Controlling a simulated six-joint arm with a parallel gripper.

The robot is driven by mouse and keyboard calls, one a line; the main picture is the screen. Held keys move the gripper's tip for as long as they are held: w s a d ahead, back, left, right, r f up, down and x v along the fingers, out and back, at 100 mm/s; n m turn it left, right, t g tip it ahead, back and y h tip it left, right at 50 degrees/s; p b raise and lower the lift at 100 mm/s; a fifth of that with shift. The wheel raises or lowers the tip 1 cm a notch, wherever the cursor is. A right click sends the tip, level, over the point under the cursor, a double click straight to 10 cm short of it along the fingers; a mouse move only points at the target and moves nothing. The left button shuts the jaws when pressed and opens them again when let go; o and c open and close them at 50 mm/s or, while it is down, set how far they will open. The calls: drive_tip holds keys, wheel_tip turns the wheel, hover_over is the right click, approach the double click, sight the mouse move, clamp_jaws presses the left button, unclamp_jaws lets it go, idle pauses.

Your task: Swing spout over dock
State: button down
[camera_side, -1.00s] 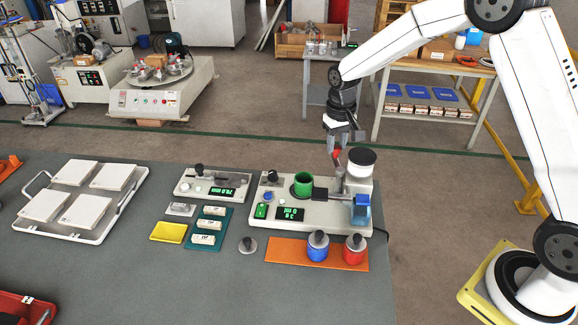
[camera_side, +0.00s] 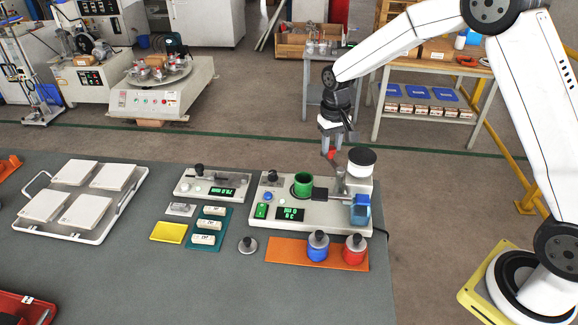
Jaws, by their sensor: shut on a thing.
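The dosing machine (camera_side: 330,218) is a pale block near the right end of the table, with a white-lidded column (camera_side: 361,165) on it. A grey spout arm (camera_side: 339,180) shows left of the column. A red handle (camera_side: 331,155) rises above it. My gripper (camera_side: 331,150) points down from above and is shut on the red handle; the fingertips are small here. A green cup (camera_side: 303,184) stands on the machine, left of the handle. A small dark block (camera_side: 320,194) sits just right of the cup. I cannot tell which part is the dock.
A blue container (camera_side: 361,208) is at the machine's right end. An orange mat (camera_side: 287,250) in front bears a blue jar (camera_side: 318,246) and a red jar (camera_side: 354,249). A smaller device (camera_side: 212,186) stands left. A white tray (camera_side: 104,228) holds several tiles.

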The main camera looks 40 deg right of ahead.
drive_tip(key=shift+a, duration=0.85)
idle(0.5)
drive_tip(key=shift+a, duration=0.5)
